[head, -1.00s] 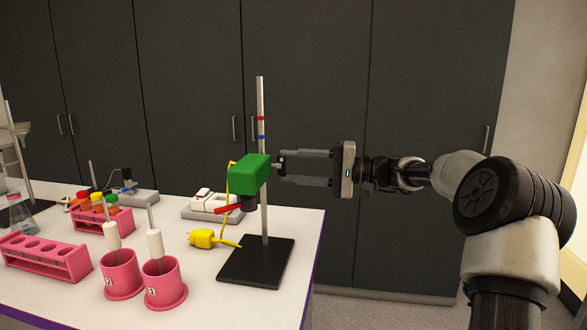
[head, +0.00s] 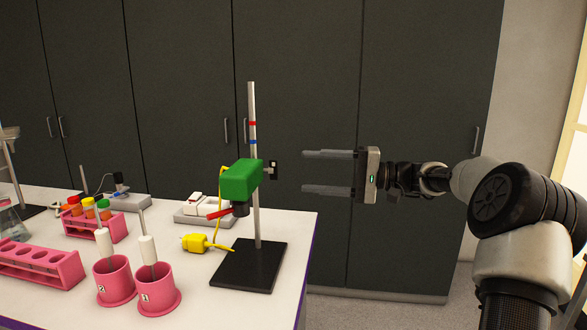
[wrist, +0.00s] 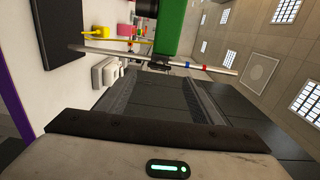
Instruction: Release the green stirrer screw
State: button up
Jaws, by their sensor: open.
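The green stirrer (head: 241,181) is on the upright metal rod (head: 256,215), which stands on a black base plate (head: 249,265). Its small dark screw (head: 273,170) sticks out on the right side of the rod. My gripper (head: 304,171) is open and empty to the right of the screw, with a clear gap between the fingertips and the screw. In the wrist view the green stirrer (wrist: 170,25) and the rod (wrist: 205,67) lie ahead of the open fingers.
A yellow plug (head: 194,243) with its cord lies left of the base plate. Two pink cups (head: 157,298), pink racks (head: 50,266) and a white device (head: 188,214) stand further left. The table's right edge is near the base plate. The space around my gripper is free.

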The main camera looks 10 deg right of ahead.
jog(key=p+v, duration=0.1)
jog(key=v, duration=0.9)
